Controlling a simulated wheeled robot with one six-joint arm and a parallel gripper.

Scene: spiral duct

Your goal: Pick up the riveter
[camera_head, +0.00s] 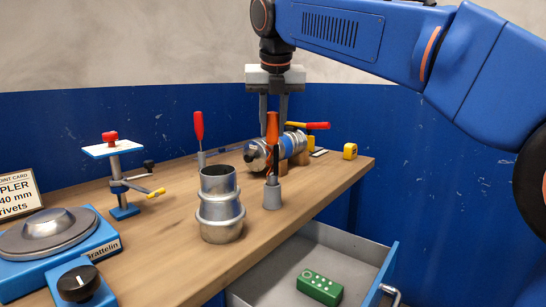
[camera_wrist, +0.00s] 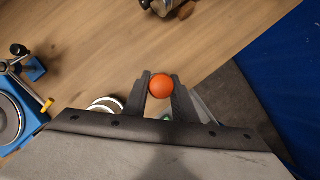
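The riveter (camera_head: 272,131) appears to be the tool with the orange handle. It stands upright in a small grey holder (camera_head: 272,195) near the bench's front edge. In the wrist view its round orange top (camera_wrist: 162,87) sits between my fingertips. My gripper (camera_head: 273,116) points straight down over it, with one finger on each side of the handle's upper end. The gap between the fingers matches the handle's width in both views, and the fingers look closed on it. The tool's lower end is hidden in the holder.
A metal duct fitting (camera_head: 220,205) stands left of the holder. A clamped duct (camera_head: 285,148) lies behind, with a red-and-yellow handle (camera_head: 308,125) beside it. A red-handled tool (camera_head: 199,130) stands upright. An open drawer (camera_head: 290,262) below holds a green box (camera_head: 320,286).

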